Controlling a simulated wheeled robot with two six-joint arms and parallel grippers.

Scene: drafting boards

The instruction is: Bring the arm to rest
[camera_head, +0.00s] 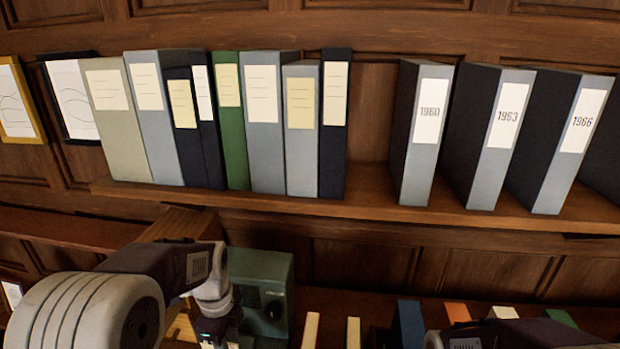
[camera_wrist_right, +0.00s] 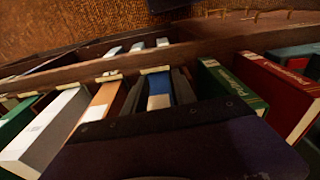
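My left arm comes in from the left in the head view. Its gripper (camera_head: 220,328) points down beside a green box, cut by the bottom edge, so its fingertips are hidden. My right arm (camera_head: 520,335) shows only as a strip at the bottom right of the head view. In the right wrist view my right gripper's dark body (camera_wrist_right: 180,145) fills the lower middle. A blue book (camera_wrist_right: 184,88) with a pale label stands just beyond it, between dark grey strips. I cannot tell whether these strips are fingers or whether they touch the book.
A green box (camera_head: 262,270) stands below. The wrist view shows a red book (camera_wrist_right: 275,90), a green book (camera_wrist_right: 230,90) and a wooden rail (camera_wrist_right: 90,70).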

